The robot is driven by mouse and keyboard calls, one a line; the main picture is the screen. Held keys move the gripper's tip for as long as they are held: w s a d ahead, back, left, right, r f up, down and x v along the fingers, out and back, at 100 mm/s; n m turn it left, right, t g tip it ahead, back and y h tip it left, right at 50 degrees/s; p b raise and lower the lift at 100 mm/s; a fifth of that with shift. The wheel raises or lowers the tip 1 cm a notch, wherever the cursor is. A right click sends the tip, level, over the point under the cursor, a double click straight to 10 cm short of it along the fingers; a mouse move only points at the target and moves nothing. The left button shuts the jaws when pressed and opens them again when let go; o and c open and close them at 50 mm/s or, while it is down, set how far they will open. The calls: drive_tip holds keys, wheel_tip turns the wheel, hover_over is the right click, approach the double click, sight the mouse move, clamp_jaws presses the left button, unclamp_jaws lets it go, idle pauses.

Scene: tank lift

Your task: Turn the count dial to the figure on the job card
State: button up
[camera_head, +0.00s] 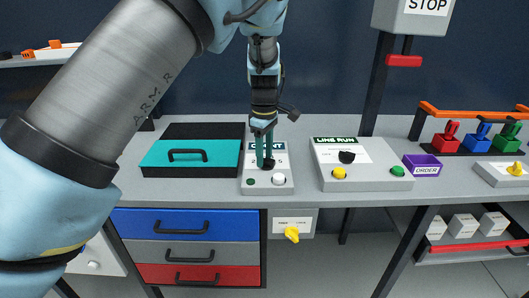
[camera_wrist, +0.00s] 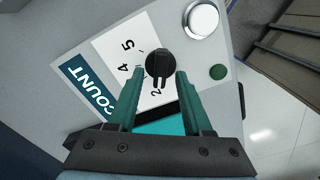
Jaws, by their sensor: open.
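The black count dial (camera_wrist: 159,62) sits on the grey COUNT box (camera_head: 270,188), on a white plate with figures; 2, 4 and 5 can be read in the wrist view. Which figure the dial marks I cannot tell. My gripper (camera_head: 265,165) points down over the box, open, and hides part of the dial in the head view. In the wrist view my gripper's fingertips (camera_wrist: 160,73) lie on either side of the dial's near part; I cannot tell whether they touch it. No job card with a readable figure shows.
The COUNT box has a white button (camera_head: 278,179) and a green one (camera_head: 250,182). A teal-lidded case (camera_head: 165,158) stands close left. The LINE RUN box (camera_head: 375,178) is to the right, then a purple ORDER holder (camera_head: 422,166). A yellow knob (camera_head: 292,234) hangs below the bench edge.

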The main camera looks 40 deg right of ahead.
drive_tip(key=shift+c, duration=0.3)
clamp_jaws()
drive_tip(key=shift+m, duration=0.4)
drive_tip(key=m+b, duration=0.1)
drive_tip(key=m, duration=0.2)
drive_tip(key=shift+w+d+m, duration=0.1)
drive_tip(key=shift+d+m, duration=0.05)
drive_tip(key=shift+m, duration=0.15)
drive_tip(key=m, duration=0.3)
drive_tip(key=shift+d+m+b, duration=0.15)
drive_tip(key=shift+m+b, duration=0.15)
drive_tip(key=shift+m, duration=0.1)
drive_tip(key=m, duration=0.3)
drive_tip(key=shift+d+m+b, duration=0.1)
drive_tip(key=shift+m+b, duration=0.2)
drive_tip(key=shift+s+d+m, duration=0.1)
drive_tip(key=shift+s+m, duration=0.05)
drive_tip(key=shift+m, duration=0.8)
drive_tip(key=shift+s+d+m, duration=0.1)
drive_tip(key=shift+m, duration=0.85)
